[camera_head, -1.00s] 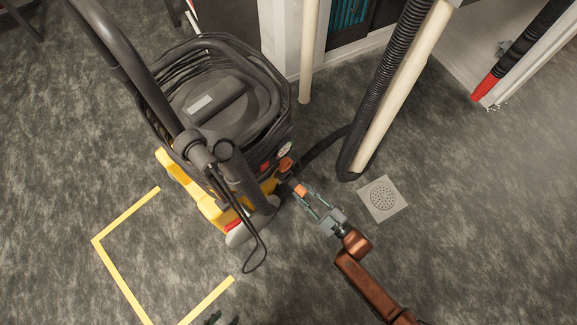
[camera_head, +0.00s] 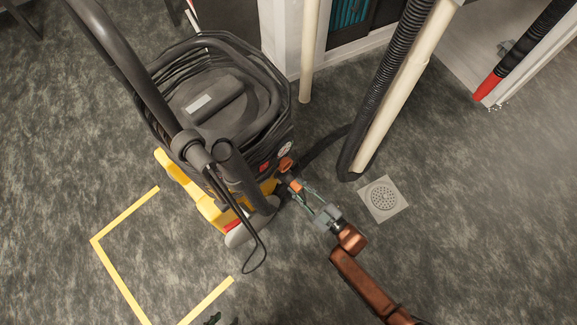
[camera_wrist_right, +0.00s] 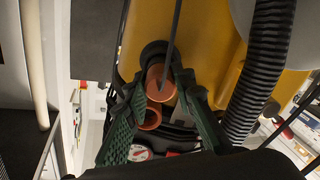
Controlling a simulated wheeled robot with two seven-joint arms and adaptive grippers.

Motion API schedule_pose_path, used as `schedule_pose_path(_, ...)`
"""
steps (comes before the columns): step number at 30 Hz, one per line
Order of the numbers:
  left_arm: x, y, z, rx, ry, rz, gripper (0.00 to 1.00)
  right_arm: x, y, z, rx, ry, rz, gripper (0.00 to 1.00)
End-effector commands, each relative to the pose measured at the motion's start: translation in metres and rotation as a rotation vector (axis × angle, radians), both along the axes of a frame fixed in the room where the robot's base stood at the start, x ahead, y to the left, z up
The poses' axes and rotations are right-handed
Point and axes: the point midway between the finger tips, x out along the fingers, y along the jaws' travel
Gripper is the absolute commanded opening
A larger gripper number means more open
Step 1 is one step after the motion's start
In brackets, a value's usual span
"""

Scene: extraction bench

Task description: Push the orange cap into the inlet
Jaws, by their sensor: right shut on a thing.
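The orange cap (camera_head: 296,186) is between the fingertips of my right gripper (camera_head: 299,190), which is shut on it beside the yellow base of the machine. In the right wrist view the cap (camera_wrist_right: 160,82) sits between the green fingers (camera_wrist_right: 157,95). Its far end is at a round black collar (camera_wrist_right: 154,50) on the yellow body, which looks like the inlet. I cannot tell how far the cap is in. A dark cable crosses in front of them. Only a dark tip of my left gripper (camera_head: 213,319) shows at the bottom edge; its jaws are not readable.
The black and yellow machine (camera_head: 215,95) stands at left, with an orange knob (camera_head: 286,164) close to the cap. A ribbed black hose (camera_head: 390,85) and a pale pipe (camera_head: 400,100) stand to the right. Floor around the drain (camera_head: 383,198) is clear.

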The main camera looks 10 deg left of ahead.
Motion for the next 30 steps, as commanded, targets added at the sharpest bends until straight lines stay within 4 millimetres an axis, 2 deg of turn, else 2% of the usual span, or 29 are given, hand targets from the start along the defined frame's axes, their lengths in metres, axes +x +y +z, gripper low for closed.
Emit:
schedule_pose_path(27, -0.001, 0.000, -0.001, 0.000, 0.002, 0.000, 0.40, 0.013, 0.018, 0.000, 0.001, 0.000, 0.000, 0.00)
schedule_pose_path(28, -0.001, 0.000, -0.001, 0.000, 0.002, 0.000, 0.40, 0.013, 0.018, 0.000, 0.001, 0.000, 0.000, 0.24)
schedule_pose_path(30, -0.001, 0.000, -0.001, 0.000, 0.002, 0.000, 0.40, 0.013, 0.018, 0.000, 0.001, 0.000, 0.000, 0.29)
